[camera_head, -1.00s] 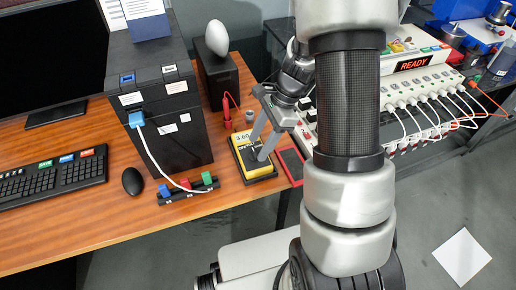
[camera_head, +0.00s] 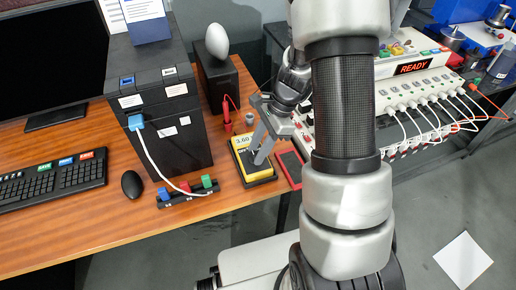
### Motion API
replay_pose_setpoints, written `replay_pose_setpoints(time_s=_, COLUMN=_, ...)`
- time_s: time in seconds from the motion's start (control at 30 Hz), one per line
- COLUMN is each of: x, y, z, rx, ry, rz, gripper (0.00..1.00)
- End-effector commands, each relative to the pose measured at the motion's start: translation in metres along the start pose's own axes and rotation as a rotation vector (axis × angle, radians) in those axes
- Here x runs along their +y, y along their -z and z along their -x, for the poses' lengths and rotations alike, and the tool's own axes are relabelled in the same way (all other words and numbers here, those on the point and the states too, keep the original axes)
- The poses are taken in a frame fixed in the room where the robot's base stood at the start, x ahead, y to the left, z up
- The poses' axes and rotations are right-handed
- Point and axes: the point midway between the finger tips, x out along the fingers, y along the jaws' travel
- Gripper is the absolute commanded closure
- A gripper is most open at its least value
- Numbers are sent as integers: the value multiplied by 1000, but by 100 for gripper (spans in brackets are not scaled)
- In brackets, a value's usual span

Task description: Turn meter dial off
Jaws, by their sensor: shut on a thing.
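The dial's pointer cannot be read at this size. The display appears to show digits, and an "OFF" label seems to show left of the fingers.
Red probes (camera_head: 227,120) stand behind the meter. A red-framed dark pad (camera_head: 289,166) lies to its right. A black tower (camera_head: 160,100), a mouse (camera_head: 132,184) and a block rack (camera_head: 188,194) are left. The white cable-filled tester (camera_head: 425,90) is right.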

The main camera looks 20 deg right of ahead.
Motion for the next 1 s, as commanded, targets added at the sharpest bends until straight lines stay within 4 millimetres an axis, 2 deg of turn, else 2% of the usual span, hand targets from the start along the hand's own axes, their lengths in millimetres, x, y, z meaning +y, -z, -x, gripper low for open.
replay_pose_setpoints(time_s=0.27, x=-2, y=-1, z=2, rx=-1, ry=-54, rz=129, gripper=91)
replay_pose_setpoints(time_s=0.7, x=-7, y=-2, z=1, rx=0, ry=-195, rz=471, gripper=91)
replay_pose_setpoints(time_s=1.0, x=-8, y=-3, z=0, rx=-1, ry=-264, rz=639, gripper=91)
